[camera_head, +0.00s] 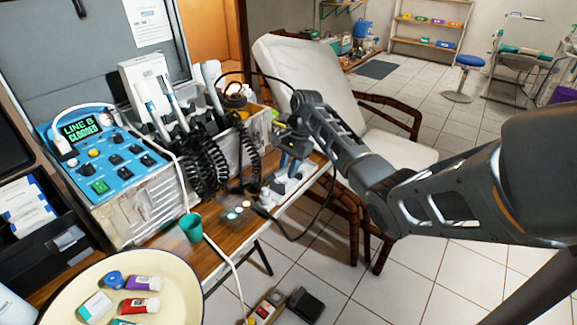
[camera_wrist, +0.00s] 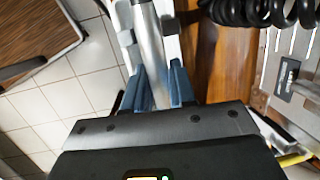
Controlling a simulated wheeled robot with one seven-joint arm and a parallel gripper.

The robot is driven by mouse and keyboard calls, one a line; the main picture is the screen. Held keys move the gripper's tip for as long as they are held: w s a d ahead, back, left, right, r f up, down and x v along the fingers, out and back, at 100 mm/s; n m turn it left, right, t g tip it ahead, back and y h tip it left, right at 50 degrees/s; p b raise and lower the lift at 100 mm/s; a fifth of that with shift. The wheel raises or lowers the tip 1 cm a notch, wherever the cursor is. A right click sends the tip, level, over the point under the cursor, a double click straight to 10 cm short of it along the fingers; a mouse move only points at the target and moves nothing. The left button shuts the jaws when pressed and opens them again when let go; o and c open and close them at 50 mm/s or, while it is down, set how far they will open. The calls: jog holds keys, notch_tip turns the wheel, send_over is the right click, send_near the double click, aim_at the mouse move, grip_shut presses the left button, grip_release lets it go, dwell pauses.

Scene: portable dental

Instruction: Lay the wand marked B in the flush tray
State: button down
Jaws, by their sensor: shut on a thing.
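My gripper (camera_head: 289,158) is low over the right end of the wooden table. In the wrist view its blue fingers (camera_wrist: 160,86) are shut on a silver-grey wand (camera_wrist: 150,42). No letter shows on this wand. A pale tray-like piece (camera_head: 284,187), which looks like the flush tray, lies just below my gripper. Its pale edges (camera_wrist: 172,42) show on both sides of the wand in the wrist view. I cannot tell whether the wand touches it. The blue console (camera_head: 98,150) reads "LINE B CLOGGED".
Other wands (camera_head: 150,103) stand in the holder with black coiled hoses (camera_head: 205,168). A loose black hose loops beside the tray. A green cup (camera_head: 191,227) stands near the table's front edge. A cream round tray (camera_head: 172,285) with tubes is in front. The dental chair (camera_head: 320,80) stands behind.

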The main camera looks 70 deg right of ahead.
jog(key=shift+f, duration=0.1)
dwell(0.4)
jog(key=shift+f, duration=0.6)
jog(key=shift+f+p, duration=0.1)
jog(key=shift+p, duration=0.2)
jog(key=c, duration=0.8)
grip_release()
jog(key=shift+c, duration=0.2)
jog(key=p+v, duration=0.8)
